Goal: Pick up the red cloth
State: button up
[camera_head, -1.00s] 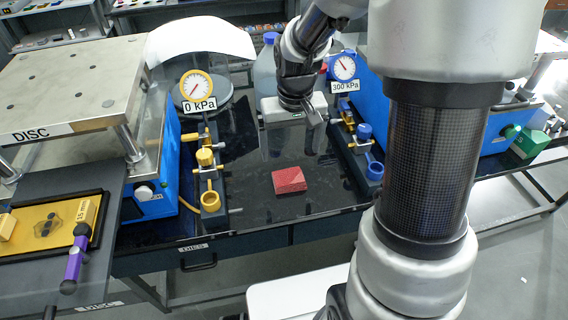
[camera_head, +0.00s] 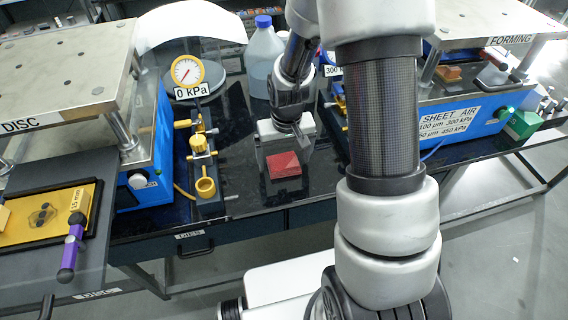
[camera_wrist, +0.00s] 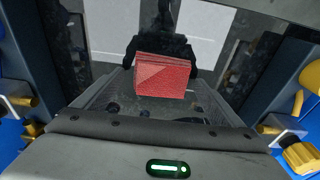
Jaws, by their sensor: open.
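The red cloth (camera_head: 284,164) is a small folded block lying on the glossy black tabletop, near its front edge. In the wrist view the cloth (camera_wrist: 163,77) is near the centre, lighter on one corner and with layered edges. My gripper (camera_head: 286,150) is open, right at the cloth in the head view, with its grey body just behind and above it. In the wrist view the cloth shows beyond the gripper's body, between its sides. I cannot tell whether the fingers touch it. The gripper appears empty.
A fixture with a yellow ring (camera_head: 205,187) and a 0 kPa gauge (camera_head: 187,74) stands left of the cloth. A blue sheet air unit (camera_head: 450,122) is on the right. A blue-capped bottle (camera_head: 263,55) stands behind. The DISC press (camera_head: 70,75) is far left.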

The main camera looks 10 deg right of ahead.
aim_at(284, 162)
jog(key=c, duration=1.2)
notch_tip(284, 162, up, 10)
jog(key=shift+r, duration=0.1)
